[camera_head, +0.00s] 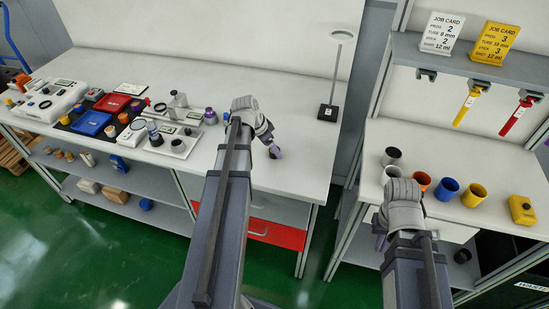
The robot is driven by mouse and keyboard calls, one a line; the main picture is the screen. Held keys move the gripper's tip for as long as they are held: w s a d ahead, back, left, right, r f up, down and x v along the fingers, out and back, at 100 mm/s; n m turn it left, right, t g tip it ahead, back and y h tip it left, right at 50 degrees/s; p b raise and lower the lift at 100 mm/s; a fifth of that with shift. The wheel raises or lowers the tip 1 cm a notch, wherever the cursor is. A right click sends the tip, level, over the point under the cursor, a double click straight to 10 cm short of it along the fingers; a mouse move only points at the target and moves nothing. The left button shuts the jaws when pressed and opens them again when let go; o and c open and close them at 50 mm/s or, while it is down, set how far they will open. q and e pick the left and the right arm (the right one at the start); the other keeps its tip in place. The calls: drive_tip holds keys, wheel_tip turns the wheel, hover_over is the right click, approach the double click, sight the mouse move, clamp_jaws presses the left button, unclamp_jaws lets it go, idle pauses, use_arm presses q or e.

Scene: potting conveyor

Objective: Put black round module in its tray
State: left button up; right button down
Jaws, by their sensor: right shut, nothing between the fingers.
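My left gripper (276,152) is low over the front right part of the long bench, its purple fingertip beside a small dark round thing (272,156). This may be the black round module; the gripper partly hides it, and I cannot tell whether it is held. A dark tray (64,121) on the left part of the bench carries red and blue modules and small round parts; I cannot tell which place is the black module's. My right gripper (381,243) is shut and empty at the right bench's front edge, partly hidden by its own wrist.
Several cups, including an orange cup (421,181) and a blue cup (447,189), stand on the right bench near a yellow box (522,210). A stand with a black base (328,112) is at the long bench's right end. Bench space behind my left wrist is clear.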

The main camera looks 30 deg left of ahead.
use_arm(q)
drive_tip(key=shift+b+x, duration=0.5)
drive_tip(key=shift+x, duration=0.6)
drive_tip(key=shift+s, duration=0.1)
clamp_jaws()
